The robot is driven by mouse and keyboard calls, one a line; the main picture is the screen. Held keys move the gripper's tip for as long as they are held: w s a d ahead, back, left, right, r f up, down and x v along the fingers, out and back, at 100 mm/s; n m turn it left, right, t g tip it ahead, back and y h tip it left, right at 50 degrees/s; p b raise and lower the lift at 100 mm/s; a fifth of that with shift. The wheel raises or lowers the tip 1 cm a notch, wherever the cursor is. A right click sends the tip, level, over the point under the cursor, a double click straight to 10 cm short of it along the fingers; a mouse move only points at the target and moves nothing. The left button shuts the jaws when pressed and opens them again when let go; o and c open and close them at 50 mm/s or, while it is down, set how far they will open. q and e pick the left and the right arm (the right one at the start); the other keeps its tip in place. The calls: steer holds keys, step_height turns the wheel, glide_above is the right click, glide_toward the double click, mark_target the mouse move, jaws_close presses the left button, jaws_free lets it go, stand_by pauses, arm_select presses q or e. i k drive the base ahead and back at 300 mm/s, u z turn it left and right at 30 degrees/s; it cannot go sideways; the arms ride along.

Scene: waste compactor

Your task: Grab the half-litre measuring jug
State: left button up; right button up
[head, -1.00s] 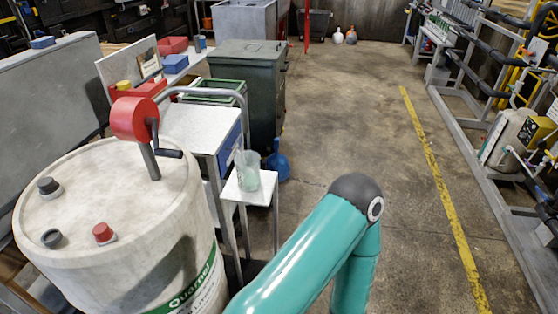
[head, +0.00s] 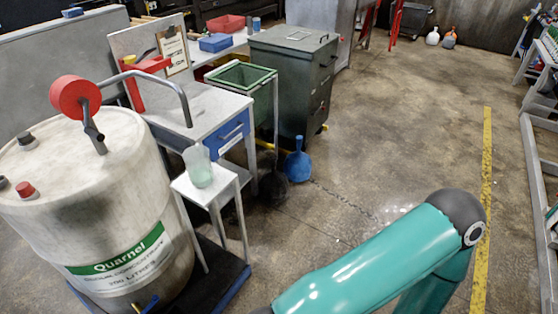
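The measuring jug (head: 198,166) is a small, translucent, greenish vessel. It stands upright on a small white stand (head: 212,188) beside the big drum. No gripper touches it. A teal arm of mine crosses the lower right of the head view, with a dark joint at its bend. Its gripper is outside the picture, and so is my other gripper. The marks on the jug are too small to read.
A large white drum (head: 120,225) with a red hand pump (head: 76,97) stands left of the stand. Behind are a bench with a blue drawer (head: 230,132), a green crate (head: 240,75) and a grey bin (head: 292,75). A blue flask-shaped thing (head: 298,160) is on the floor. The floor right of it is clear.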

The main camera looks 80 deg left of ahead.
mark_target(196, 158)
steer(key=z, duration=0.15)
steer(key=i, duration=0.95)
steer(key=u, duration=0.55)
steer(key=i, duration=0.15)
steer(key=u, duration=2.65)
steer(key=i, duration=0.3)
steer(key=u, duration=1.55)
steer(key=k, duration=0.65)
steer(key=u, duration=0.45)
steer(key=i, duration=1.65)
steer(key=z, duration=0.5)
